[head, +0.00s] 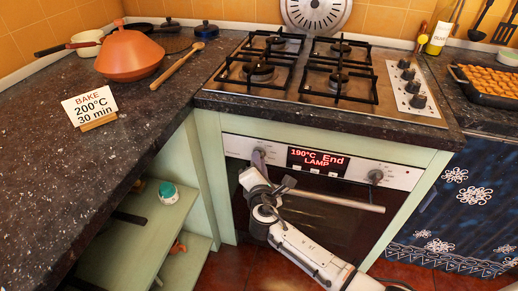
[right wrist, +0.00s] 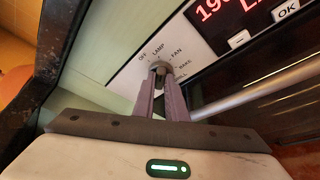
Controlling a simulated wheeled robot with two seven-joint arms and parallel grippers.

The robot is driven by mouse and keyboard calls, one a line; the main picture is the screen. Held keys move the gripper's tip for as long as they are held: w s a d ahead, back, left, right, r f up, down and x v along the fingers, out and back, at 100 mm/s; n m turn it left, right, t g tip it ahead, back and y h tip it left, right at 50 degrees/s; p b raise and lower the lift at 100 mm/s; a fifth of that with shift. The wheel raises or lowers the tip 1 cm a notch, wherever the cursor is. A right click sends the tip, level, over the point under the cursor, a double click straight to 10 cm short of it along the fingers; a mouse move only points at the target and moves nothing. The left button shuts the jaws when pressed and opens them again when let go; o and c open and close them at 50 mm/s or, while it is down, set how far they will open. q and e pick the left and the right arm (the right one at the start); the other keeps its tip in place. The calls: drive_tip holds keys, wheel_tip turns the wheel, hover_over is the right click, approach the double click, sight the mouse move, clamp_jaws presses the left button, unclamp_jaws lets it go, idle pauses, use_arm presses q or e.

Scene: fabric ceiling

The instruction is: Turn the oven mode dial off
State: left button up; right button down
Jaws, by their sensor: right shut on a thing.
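The oven mode dial (right wrist: 160,68) is on the left of the oven's control panel (head: 403,178). In the right wrist view, labels OFF, LAMP, FAN, BAKE and one partly covered label ring it. My right gripper (head: 258,158) reaches up from below to the dial. Its two purple fingers, also seen in the right wrist view (right wrist: 162,90), are shut on the dial's sides. The fingers hide much of the dial, and its pointer is not clear. The display (head: 317,162) reads 190°C, End and LAMP in red. My left gripper is not in view.
A second knob (head: 375,176) is on the panel's right. The oven door handle (head: 335,201) runs just below, behind my right arm. The hob (head: 320,75) and dark counter edge lie above. An open green shelf (head: 140,235) stands to the left.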

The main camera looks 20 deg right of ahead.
drive_tip(key=shift+w+a+r+n+g+h+p, duration=0.15)
drive_tip(key=shift+n+g+h+p, duration=0.45)
drive_tip(key=shift+n+p, duration=0.6)
drive_tip(key=shift+a+n+g+h+p, duration=0.15)
drive_tip(key=shift+n+g+h+p, duration=0.4)
drive_tip(key=shift+n+p, duration=0.6)
drive_tip(key=shift+w+a+r+n+g+h+p, duration=0.15)
drive_tip(key=shift+n+g+h+p, duration=0.4)
drive_tip(key=shift+n+p, duration=0.65)
drive_tip(key=shift+f+n, duration=0.1)
drive_tip(key=shift+n, duration=0.25)
drive_tip(key=c, duration=1.8)
unclamp_jaws()
